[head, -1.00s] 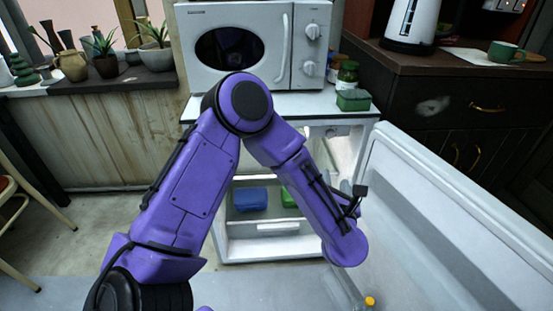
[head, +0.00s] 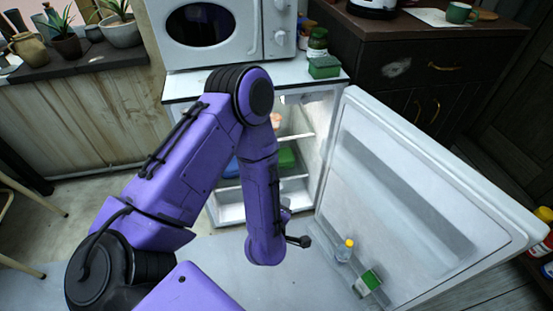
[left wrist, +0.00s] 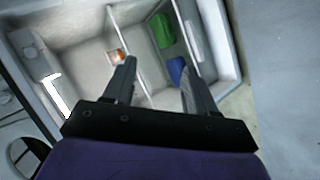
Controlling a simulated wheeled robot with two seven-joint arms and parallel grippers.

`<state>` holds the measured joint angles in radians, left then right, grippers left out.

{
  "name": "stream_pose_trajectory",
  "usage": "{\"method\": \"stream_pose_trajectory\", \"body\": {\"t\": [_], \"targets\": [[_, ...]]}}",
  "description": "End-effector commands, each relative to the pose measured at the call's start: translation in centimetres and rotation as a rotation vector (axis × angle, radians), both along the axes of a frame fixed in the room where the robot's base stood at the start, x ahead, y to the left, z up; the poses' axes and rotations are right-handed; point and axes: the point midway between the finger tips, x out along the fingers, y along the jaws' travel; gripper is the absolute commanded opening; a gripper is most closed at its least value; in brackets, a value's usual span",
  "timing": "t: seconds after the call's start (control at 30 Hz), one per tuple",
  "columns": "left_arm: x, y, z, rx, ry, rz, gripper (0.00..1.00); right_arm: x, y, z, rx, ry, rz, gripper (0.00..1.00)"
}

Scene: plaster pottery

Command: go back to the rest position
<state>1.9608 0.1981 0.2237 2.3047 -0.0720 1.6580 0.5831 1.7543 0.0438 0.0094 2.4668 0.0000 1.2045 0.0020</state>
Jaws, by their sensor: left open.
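My left arm comes in from the left in the head view, bent at the elbow, its forearm hanging down in front of the open fridge (head: 232,213). My right gripper is in neither view.
The fridge door (head: 470,215) stands wide open to the right, with a yellow-capped bottle (head: 345,251) and a green-white carton (head: 368,283) on its shelf. A microwave (head: 237,47) and a green box (head: 324,67) stand on top.

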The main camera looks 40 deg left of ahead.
Motion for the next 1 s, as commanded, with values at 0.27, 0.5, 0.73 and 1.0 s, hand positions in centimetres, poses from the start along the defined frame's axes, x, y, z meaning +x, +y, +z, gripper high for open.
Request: {"method": "stream_pose_trajectory", "body": {"t": [0.27,0.5,0.73,1.0], "targets": [[-0.8,0.2,-0.4,0.026,0.038,-0.025,0.56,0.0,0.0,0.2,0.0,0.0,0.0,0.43],[-0.7,0.1,-0.3,0.024,0.035,-0.024,0.56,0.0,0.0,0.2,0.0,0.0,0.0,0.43],[-0.9,-0.3,-0.8,0.073,0.086,-0.092,0.56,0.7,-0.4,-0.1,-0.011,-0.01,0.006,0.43],[-16.1,2.6,-2.9,0.455,0.789,-0.743,0.56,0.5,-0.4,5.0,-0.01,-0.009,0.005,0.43]]}}
